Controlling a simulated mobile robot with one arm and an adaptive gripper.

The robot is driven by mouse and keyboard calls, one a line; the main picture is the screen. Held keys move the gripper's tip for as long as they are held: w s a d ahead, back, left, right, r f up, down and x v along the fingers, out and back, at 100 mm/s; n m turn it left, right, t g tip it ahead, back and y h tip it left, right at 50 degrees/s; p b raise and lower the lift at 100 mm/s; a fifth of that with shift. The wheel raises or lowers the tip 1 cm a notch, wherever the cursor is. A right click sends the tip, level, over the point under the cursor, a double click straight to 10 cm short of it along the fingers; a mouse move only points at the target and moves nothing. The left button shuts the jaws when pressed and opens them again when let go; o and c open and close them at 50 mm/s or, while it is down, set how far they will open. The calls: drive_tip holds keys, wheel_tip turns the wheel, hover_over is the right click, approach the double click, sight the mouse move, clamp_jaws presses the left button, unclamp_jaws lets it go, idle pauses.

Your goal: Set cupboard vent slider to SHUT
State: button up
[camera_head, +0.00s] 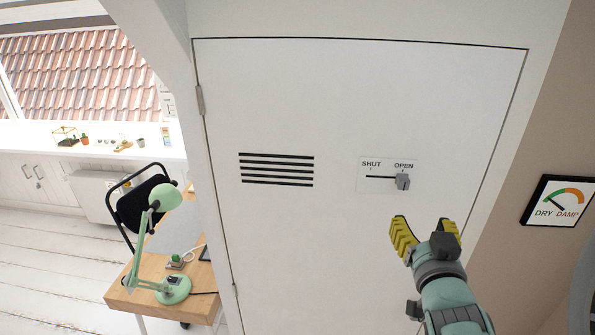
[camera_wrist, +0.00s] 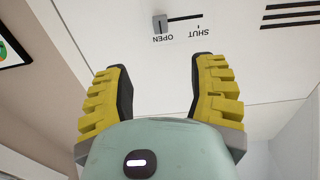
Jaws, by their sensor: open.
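The vent slider plate (camera_head: 387,188) is on the white cupboard door, marked SHUT at its left and OPEN at its right. The grey slider knob (camera_head: 403,182) stands at the right end of the dark slot, under OPEN. In the wrist view the picture is turned over, and the knob (camera_wrist: 160,24) shows beyond the fingertips, between their lines. My gripper (camera_head: 422,229) is open and empty, just below and right of the knob and apart from it. In the wrist view both yellow fingers of my gripper (camera_wrist: 158,74) are spread.
Black vent slots (camera_head: 277,170) are left of the slider. A DRY/DAMP dial (camera_head: 558,201) hangs on the right wall. A wooden desk (camera_head: 160,300) with a green lamp (camera_head: 165,197) stands at the lower left. The door face around the plate is clear.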

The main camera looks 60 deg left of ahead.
sight(405, 184)
drive_tip(key=x, duration=1.4)
drive_tip(key=shift+w+a+r, duration=0.1)
drive_tip(key=shift+a, duration=0.35)
drive_tip(key=shift+d, duration=0.1)
clamp_jaws()
